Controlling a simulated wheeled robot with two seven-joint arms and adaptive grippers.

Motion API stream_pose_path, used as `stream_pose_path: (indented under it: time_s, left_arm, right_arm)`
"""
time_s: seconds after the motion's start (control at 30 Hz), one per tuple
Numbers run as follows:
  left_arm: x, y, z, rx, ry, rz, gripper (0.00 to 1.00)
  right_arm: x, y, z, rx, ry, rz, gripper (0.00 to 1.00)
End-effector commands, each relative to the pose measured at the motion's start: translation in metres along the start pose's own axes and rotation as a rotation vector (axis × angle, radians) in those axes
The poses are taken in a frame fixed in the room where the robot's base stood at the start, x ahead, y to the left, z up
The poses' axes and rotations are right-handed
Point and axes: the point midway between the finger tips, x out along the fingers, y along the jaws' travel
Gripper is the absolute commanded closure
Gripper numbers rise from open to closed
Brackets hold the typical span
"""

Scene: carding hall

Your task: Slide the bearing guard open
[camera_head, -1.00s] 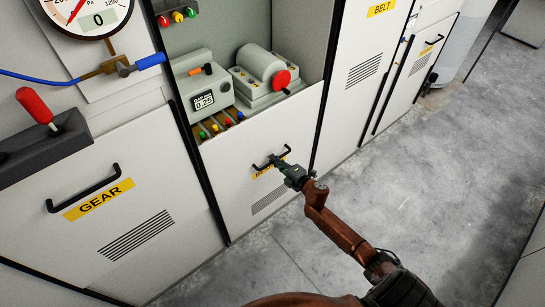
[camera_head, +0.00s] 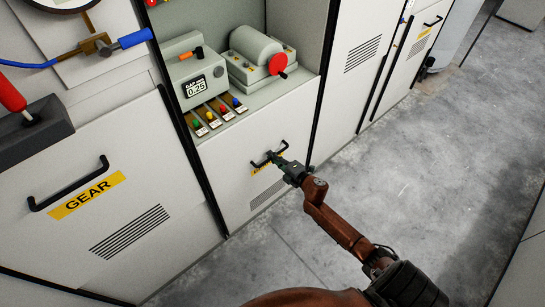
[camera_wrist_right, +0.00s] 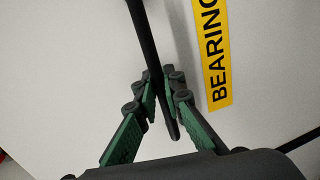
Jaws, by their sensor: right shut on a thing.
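The bearing guard (camera_head: 228,172) is a pale grey panel on the middle cabinet bay, with a black bar handle (camera_head: 284,146), a yellow label and a slatted vent. My right gripper (camera_head: 275,158) is at this handle and partly hides the label. In the right wrist view, its green-sided fingers (camera_wrist_right: 162,97) are shut around the dark handle bar (camera_wrist_right: 148,42), with the yellow BEARING label (camera_wrist_right: 213,58) beside it. Above the guard's top edge, the bay is open. My left gripper is out of view.
The open bay holds a gap gauge (camera_head: 196,87), a grey housing with a red knob (camera_head: 277,64) and several coloured buttons (camera_head: 223,108). The GEAR panel (camera_head: 150,190) is at left. Grey floor (camera_head: 400,190) is clear at right.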

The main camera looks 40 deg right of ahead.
Motion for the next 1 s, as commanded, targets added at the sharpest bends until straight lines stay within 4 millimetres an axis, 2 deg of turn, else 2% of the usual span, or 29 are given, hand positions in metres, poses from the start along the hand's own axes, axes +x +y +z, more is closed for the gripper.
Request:
stream_pose_path:
  time_s: [0.1, 0.13, 0.37, 0.67, 0.83, 1.0]
  left_arm:
    - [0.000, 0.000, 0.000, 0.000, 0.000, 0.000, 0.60]
    - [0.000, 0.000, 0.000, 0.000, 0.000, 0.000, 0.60]
    - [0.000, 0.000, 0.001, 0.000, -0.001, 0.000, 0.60]
    - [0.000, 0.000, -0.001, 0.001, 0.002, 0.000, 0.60]
    - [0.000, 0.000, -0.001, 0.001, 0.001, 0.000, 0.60]
    - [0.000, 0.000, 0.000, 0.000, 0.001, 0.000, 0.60]
  right_arm:
    - [-0.001, -0.003, -0.001, 0.001, 0.001, -0.004, 1.00]
    - [-0.001, -0.003, -0.001, 0.001, 0.001, -0.004, 0.90]
    - [0.000, -0.001, -0.001, 0.000, 0.000, -0.002, 0.74]
    - [-0.002, 0.000, 0.000, 0.000, 0.000, 0.000, 0.74]
    - [-0.019, -0.001, 0.000, -0.001, 0.000, -0.001, 0.74]
    - [-0.054, -0.002, 0.000, -0.001, 0.000, -0.003, 0.74]
